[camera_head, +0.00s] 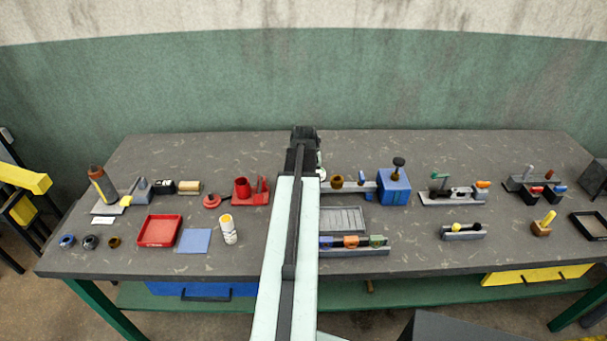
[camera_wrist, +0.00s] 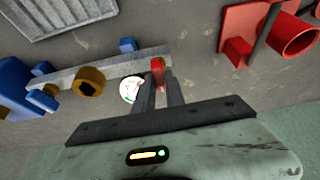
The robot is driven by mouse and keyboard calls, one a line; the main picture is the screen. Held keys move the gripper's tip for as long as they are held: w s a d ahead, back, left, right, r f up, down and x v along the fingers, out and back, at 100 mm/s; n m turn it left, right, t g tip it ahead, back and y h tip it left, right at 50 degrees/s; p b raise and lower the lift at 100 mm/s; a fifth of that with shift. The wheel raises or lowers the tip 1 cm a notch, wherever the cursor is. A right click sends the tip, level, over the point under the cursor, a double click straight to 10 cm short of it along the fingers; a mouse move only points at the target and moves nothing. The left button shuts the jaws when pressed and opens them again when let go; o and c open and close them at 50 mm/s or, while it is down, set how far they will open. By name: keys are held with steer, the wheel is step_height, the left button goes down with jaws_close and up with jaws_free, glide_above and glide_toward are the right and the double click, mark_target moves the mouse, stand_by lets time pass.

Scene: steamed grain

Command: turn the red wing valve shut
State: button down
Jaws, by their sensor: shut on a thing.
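The red wing valve (camera_wrist: 157,70) sits near the right end of a grey rail (camera_wrist: 115,72) in the wrist view. My gripper (camera_wrist: 159,84) has its two dark fingers close together at the valve, shut on it. A white round dial (camera_wrist: 129,87) with small coloured marks is just left of the fingers and partly hidden by one. In the head view my arm hides the valve, and the fingertips cannot be made out.
The rail carries a brown knob (camera_wrist: 88,81) and ends at a blue box (camera_head: 394,187) with a black knob. A red holder (camera_head: 250,190) stands left of my arm. A grey ribbed tray (camera_head: 343,219) and a block with coloured pieces (camera_head: 352,250) lie in front.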

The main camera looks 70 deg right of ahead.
steer(key=c, duration=1.4)
jaws_free()
steer(key=shift+w+d, duration=0.15)
steer(key=shift+w, duration=0.1)
steer(key=shift+s, duration=0.1)
steer(key=p+v, duration=0.7)
steer(key=v, duration=0.1)
steer(key=shift+f, duration=0.1)
